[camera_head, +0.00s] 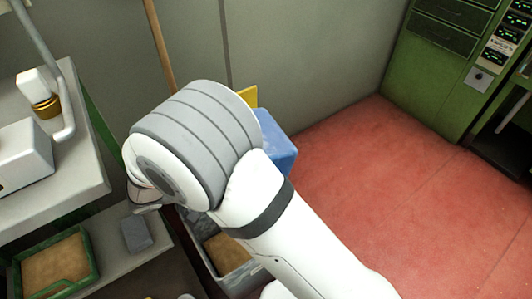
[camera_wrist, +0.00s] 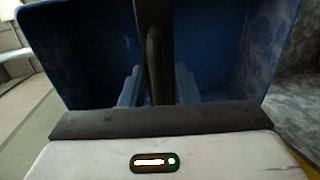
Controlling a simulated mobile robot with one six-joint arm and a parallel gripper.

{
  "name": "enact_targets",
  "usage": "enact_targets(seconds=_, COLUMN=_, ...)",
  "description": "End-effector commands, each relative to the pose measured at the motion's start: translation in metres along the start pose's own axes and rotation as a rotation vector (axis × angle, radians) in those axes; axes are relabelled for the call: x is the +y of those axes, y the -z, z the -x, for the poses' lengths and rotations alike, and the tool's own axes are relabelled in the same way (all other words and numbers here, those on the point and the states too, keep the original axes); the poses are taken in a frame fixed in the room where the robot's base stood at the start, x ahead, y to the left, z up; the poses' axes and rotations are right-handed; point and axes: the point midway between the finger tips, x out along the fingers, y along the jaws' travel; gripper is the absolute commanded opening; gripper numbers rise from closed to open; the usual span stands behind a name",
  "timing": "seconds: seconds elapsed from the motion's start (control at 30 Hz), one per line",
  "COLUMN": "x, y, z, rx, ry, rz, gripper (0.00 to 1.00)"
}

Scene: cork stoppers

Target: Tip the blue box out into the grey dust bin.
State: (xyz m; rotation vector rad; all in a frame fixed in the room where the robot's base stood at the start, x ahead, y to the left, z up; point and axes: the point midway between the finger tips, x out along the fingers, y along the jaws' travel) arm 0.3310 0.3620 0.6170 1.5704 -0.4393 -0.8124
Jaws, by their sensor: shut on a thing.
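The blue box (camera_head: 279,146) shows partly in the head view, raised behind my arm and tilted. Most of it is hidden by my wrist. In the wrist view the blue box (camera_wrist: 85,50) fills the upper middle, and I look at its dark blue walls. My gripper (camera_wrist: 156,70) is shut on the blue box; the exact grip is hard to make out. The grey dust bin (camera_head: 205,253) stands on the floor below my arm, partly covered by it. Tan matter (camera_head: 228,252) lies inside the bin. Whether the box holds anything cannot be told.
A grey bench (camera_head: 70,185) with white and brass machine parts is at the left. A green-rimmed tray (camera_head: 90,272) of tan matter and a grey block (camera_head: 137,234) lie lower left. A green cabinet (camera_head: 430,75) stands at the right. Red floor (camera_head: 400,190) is open between.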

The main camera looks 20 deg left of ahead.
Motion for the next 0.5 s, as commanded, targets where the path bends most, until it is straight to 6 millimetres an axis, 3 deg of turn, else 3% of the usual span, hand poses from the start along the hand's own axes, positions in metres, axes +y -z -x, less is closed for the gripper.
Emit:
enact_targets(seconds=0.1, x=-0.001, y=-0.004, z=0.014, rx=0.006, ry=-0.001, rz=0.001, gripper=0.0)
enact_targets(seconds=0.2, x=0.0, y=-0.006, z=0.016, rx=0.005, ry=0.013, rz=0.0, gripper=0.0)
enact_targets(seconds=0.5, x=0.013, y=-0.005, z=-0.01, rx=0.0, ry=0.225, rz=-0.006, gripper=0.0)
